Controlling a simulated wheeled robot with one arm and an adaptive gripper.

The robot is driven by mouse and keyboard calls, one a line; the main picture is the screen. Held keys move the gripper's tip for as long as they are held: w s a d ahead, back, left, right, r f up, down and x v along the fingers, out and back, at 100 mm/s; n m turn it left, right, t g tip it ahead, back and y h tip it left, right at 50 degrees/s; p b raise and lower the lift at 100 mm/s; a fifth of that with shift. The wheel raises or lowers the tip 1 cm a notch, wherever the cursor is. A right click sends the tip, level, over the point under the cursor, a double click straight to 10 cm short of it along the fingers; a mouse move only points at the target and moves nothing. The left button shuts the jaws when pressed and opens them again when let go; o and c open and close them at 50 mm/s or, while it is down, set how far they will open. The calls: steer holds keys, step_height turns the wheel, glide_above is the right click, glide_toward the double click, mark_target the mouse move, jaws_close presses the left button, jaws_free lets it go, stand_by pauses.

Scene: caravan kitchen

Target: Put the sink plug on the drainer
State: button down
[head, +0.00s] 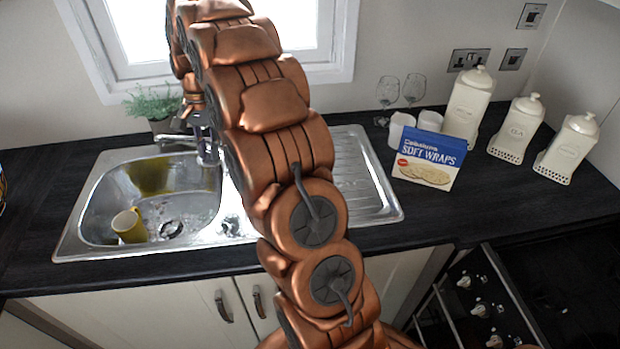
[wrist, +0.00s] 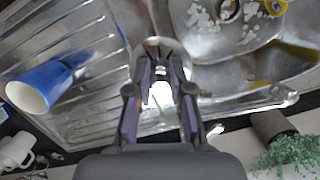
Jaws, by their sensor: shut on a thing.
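My gripper (head: 207,150) hangs over the back right of the sink bowl near the tap in the head view. In the wrist view its fingers (wrist: 160,66) are shut on a small pale, shiny thing, the sink plug (wrist: 160,75), held between the tips. The plug is mostly hidden by the fingers, and I cannot pick it out in the head view. The ribbed steel drainer (head: 352,180) is right of the bowl, partly behind my arm. It also shows at the left of the wrist view (wrist: 85,18).
A blue cup (wrist: 42,88) lies on the drainer, hidden in the head view. A yellow mug (head: 128,226) is in the sink bowl (head: 95,205). A plant (head: 153,103) stands behind the tap. A soft wraps box (head: 428,158), glasses and canisters stand right of the drainer.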

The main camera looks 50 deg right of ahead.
steer(key=s+d+r+m+t+b, duration=0.1)
steer(key=s+d+r+m+b, duration=0.1)
steer(key=s+d+m, duration=0.45)
steer(key=s+d+r+m+t+b, duration=0.1)
steer(key=s+d+r+m+b, duration=0.15)
steer(key=d+m, duration=0.7)
steer(key=shift+n, duration=0.9)
steer(key=f+p, duration=0.1)
steer(key=f, duration=0.4)
steer(key=d+f+p, duration=0.1)
steer(key=f, duration=0.5)
steer(key=f+p, duration=0.2)
steer(key=f, duration=0.4)
steer(key=shift+s+d, duration=0.2)
steer(key=shift+d, duration=0.15)
steer(key=shift+f, duration=0.2)
steer(key=c, duration=1)
jaws_free()
steer(key=shift+c, duration=0.2)
steer(key=shift+r, duration=0.1)
step_height(320, 180, up, 12)
steer(key=s+d+b, duration=0.1)
steer(key=b, duration=0.2)
